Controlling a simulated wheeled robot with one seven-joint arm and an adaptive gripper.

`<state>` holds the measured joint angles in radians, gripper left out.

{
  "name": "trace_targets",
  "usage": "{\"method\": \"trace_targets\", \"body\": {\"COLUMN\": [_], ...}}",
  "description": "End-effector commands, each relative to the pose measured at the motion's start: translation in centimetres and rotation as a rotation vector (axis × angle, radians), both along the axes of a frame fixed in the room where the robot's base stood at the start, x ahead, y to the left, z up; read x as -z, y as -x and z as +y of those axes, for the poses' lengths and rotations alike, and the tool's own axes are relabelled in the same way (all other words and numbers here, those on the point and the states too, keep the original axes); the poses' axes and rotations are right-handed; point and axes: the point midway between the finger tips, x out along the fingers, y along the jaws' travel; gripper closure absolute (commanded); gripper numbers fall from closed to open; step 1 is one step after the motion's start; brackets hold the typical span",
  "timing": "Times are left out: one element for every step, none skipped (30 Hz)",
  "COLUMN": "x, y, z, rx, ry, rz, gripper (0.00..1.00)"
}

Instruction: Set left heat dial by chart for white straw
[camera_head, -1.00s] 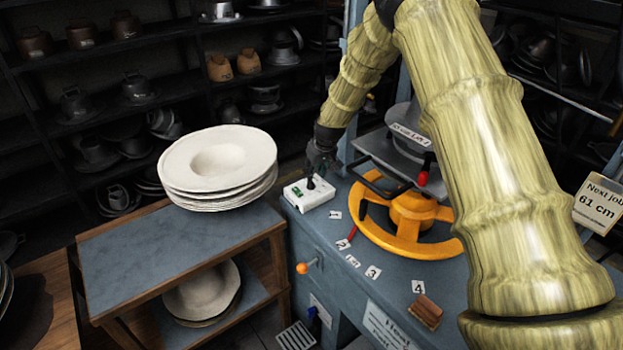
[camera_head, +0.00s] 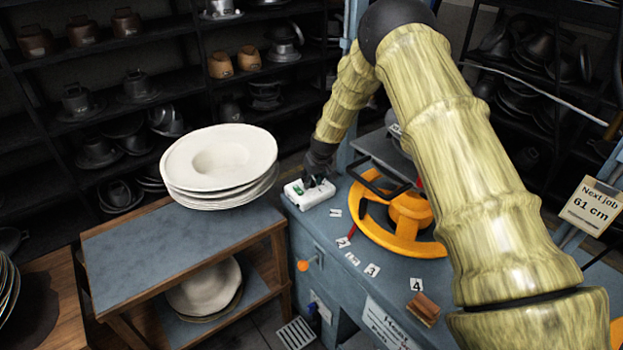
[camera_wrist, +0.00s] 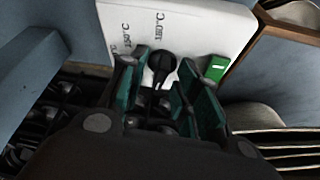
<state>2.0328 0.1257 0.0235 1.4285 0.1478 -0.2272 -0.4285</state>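The white dial box (camera_head: 308,200) sits on the left corner of the blue press bench. In the wrist view, its white face (camera_wrist: 185,22) shows 150°C and 180°C marks, a black dial knob (camera_wrist: 163,66) and a green switch (camera_wrist: 216,68). My gripper (camera_head: 319,180) is low over the box and mostly hides the knob in the head view. In the wrist view, my gripper's green-padded fingers (camera_wrist: 158,85) are spread, one on each side of the knob. I cannot tell whether they touch it. A heat chart (camera_head: 384,325) is on the bench front, partly cut off.
An orange handwheel (camera_head: 372,228) and number cards (camera_head: 372,270) are right of the box. A brush (camera_head: 424,309) lies near the front edge. White hats (camera_head: 219,158) are stacked on the cart (camera_head: 150,255) to the left. A sign (camera_head: 593,204) reads "Next job 61 cm".

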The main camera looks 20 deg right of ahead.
Motion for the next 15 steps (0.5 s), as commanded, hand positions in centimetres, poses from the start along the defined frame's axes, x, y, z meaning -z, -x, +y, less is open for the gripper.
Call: {"method": "trace_targets", "body": {"x": [-0.01, -0.01, -0.02, -0.02, -0.02, -0.02, -0.02, -0.03, -0.03, -0.03, -0.03, -0.03, -0.03, -0.02, -0.01], "y": [0.00, 0.00, 0.01, 0.01, 0.01, 0.01, 0.01, 0.01, 0.01, 0.01, 0.01, 0.02, 0.01, 0.02, 0.01], "z": [0.00, 0.00, 0.00, -0.01, -0.01, -0.01, -0.01, -0.02, -0.02, -0.02, 0.31, 0.17, 0.13, 0.10, 0.09], "rx": [0.000, 0.000, 0.000, 0.000, 0.000, 0.000, 0.000, 0.000, 0.000, 0.000, -0.001, 0.000, 0.001, 0.003, 0.007], "ry": [0.000, 0.000, 0.000, 0.000, 0.000, 0.000, 0.000, 0.000, 0.000, 0.000, 0.000, 0.000, 0.001, 0.000, 0.000], "rz": [0.000, 0.000, 0.000, 0.000, 0.000, 0.000, 0.000, 0.000, 0.000, 0.000, 0.000, 0.000, 0.000, 0.000, 0.000], "gripper": [0.68, 0.72, 0.79, 0.84, 0.90, 0.97, 1.00, 1.00, 1.00, 1.00, 1.00, 1.00, 1.00, 1.00, 1.00]}}
